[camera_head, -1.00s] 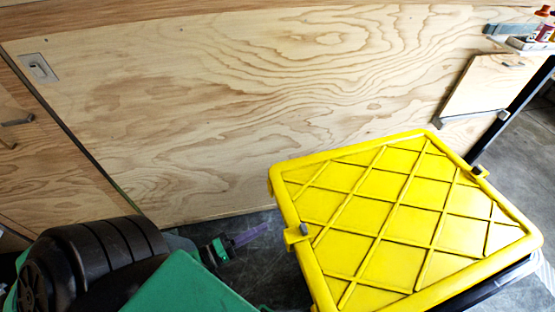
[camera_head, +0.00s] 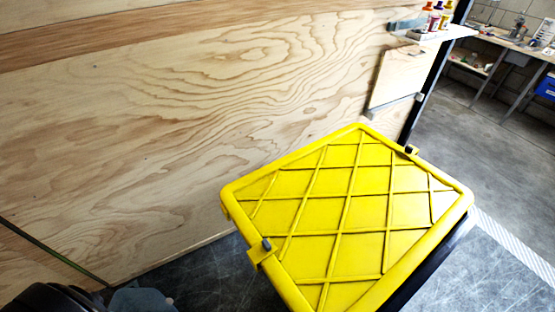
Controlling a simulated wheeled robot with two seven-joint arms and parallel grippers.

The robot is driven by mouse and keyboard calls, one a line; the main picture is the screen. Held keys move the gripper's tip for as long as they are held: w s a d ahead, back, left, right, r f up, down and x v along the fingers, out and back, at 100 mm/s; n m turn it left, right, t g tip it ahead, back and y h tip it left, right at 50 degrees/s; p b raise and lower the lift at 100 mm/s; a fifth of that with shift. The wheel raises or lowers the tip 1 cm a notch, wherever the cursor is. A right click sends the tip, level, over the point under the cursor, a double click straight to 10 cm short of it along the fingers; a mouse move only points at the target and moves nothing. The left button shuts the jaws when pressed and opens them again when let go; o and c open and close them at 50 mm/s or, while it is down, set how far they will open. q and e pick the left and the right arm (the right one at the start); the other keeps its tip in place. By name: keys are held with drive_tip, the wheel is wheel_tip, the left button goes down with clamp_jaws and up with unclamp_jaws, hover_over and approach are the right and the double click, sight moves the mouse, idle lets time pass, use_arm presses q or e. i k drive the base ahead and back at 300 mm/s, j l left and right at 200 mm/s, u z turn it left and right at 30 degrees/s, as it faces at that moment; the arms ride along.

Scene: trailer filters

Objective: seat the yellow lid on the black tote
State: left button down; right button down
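The yellow lid (camera_head: 355,215), with a diamond pattern of ribs, lies over the black tote (camera_head: 432,262) at the lower middle right of the head view. Only a dark strip of the tote shows below the lid's right edge. The lid has a yellow latch with a dark tip on its left side (camera_head: 262,250) and a dark piece at its far right corner (camera_head: 411,151). I cannot tell whether the rim sits fully down all around. Neither of my grippers is in view, and nothing is seen touching the lid.
A plywood wall (camera_head: 180,130) stands behind the tote. A small shelf with bottles (camera_head: 434,20) is at the upper right. A workbench (camera_head: 510,45) stands farther back. Dark rounded parts (camera_head: 55,298) show at the lower left. The grey floor (camera_head: 455,120) at right is clear.

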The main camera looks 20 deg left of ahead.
sight(349, 217)
drive_tip(key=k+j+u, duration=0.1)
drive_tip(key=j, duration=0.2)
drive_tip(key=k+j+u, duration=0.1)
drive_tip(key=j, duration=0.25)
drive_tip(key=k+j+u, duration=0.1)
drive_tip(key=k+j, duration=0.15)
drive_tip(key=k+j+u, duration=0.1)
drive_tip(key=j, duration=0.35)
drive_tip(key=k+j+u, duration=0.1)
drive_tip(key=j, duration=0.25)
